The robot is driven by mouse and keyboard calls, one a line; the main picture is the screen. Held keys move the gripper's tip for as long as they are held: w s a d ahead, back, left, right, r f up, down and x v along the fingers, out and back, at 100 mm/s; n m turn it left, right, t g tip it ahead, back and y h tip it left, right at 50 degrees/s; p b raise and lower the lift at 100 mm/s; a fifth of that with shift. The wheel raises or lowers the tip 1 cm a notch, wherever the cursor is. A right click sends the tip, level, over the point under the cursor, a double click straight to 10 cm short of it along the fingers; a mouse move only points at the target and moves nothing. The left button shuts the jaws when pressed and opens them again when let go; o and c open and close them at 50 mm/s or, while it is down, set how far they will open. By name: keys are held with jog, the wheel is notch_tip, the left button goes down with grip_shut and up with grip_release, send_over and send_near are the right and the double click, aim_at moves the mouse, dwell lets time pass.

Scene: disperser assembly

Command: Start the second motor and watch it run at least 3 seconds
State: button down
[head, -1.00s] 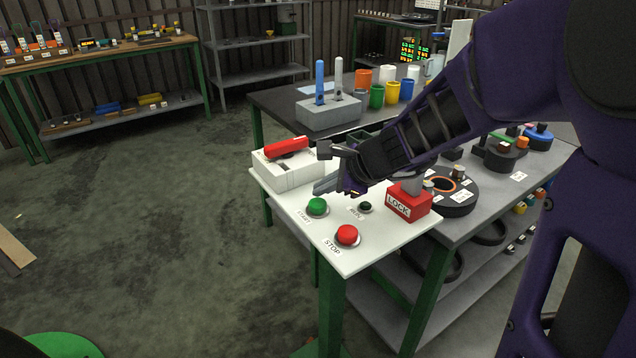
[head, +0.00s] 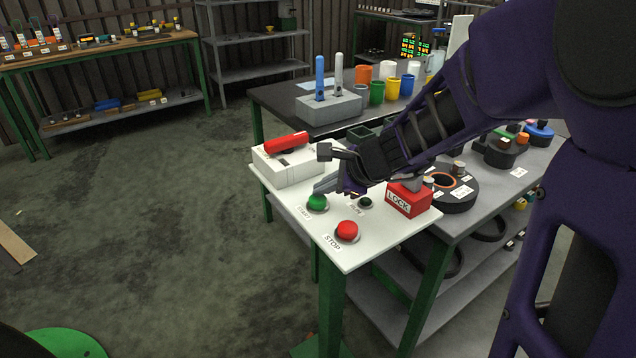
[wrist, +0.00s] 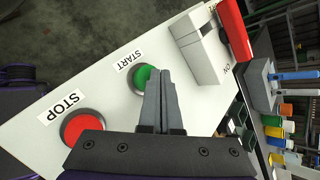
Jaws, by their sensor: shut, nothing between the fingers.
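The white control panel (head: 300,222) lies at the near end of the bench. It carries a green START button (head: 317,203), a red STOP button (head: 347,231) and a small dark lamp (head: 365,203) labelled RUN, which looks unlit. A white switch box with a red handle (head: 287,142) stands at the panel's back left. My gripper (head: 322,188) is shut and empty, just above and behind the START button. In the wrist view the fingertips (wrist: 158,74) partly cover the green button (wrist: 141,79); I cannot tell whether they touch it. No motor can be made out clearly.
A red LOCK block (head: 408,199) stands at the panel's right edge, close to my arm. Behind it are a dark round part with an orange ring (head: 452,190) and several coloured cups (head: 377,92). A grey block (head: 330,108) holds two upright tools.

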aim_at(323, 200)
jog(key=shift+f, duration=0.8)
dwell(0.4)
jog(key=shift+r, duration=0.1)
jog(key=shift+r+p, duration=1.15)
jog(key=shift+r, duration=0.1)
notch_tip(323, 200, up, 5)
jog(key=p, duration=0.4)
dwell(0.5)
